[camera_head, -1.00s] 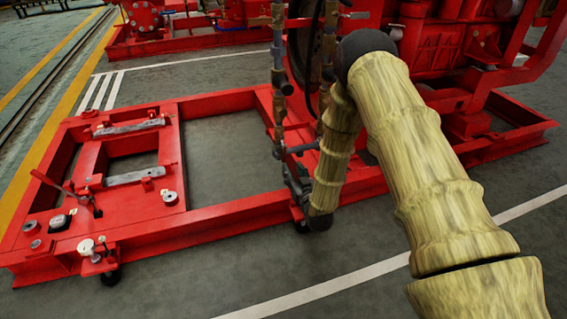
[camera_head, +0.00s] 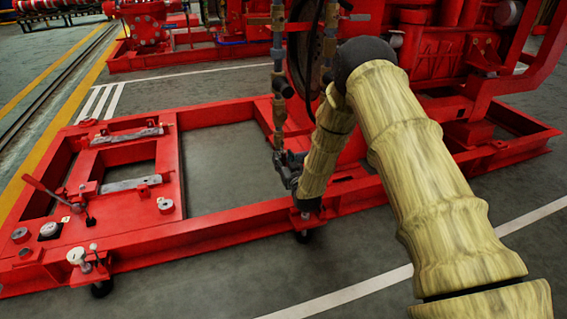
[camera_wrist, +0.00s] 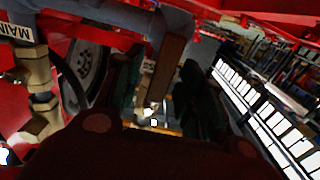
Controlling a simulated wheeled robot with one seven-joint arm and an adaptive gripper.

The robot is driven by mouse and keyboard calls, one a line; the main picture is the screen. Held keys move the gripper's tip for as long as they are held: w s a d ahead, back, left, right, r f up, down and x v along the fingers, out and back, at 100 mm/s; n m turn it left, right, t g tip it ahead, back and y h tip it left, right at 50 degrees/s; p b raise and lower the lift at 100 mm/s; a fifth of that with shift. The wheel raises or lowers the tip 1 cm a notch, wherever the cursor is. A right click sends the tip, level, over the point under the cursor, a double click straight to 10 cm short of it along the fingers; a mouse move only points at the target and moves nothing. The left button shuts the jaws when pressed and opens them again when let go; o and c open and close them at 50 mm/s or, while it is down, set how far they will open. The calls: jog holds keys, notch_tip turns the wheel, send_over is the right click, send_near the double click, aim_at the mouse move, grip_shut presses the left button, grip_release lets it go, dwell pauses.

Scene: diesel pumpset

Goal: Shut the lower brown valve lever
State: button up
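The lower brown valve lever (camera_wrist: 174,62) shows in the wrist view as a flat brown bar. It lies between the two dark fingers of my gripper (camera_wrist: 160,78), with a visible gap to the right finger. Contact with the left finger cannot be told. My gripper is open. In the head view my gripper (camera_head: 289,168) is a small dark shape beside the lower end of the vertical brass pipe (camera_head: 279,85). My own arm hides part of it, and the lever cannot be made out there.
The red skid frame (camera_head: 225,222) spreads below my arm. Grey floor (camera_head: 222,165) shows inside it.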

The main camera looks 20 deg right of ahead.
jog(key=shift+w, duration=0.2)
grip_shut()
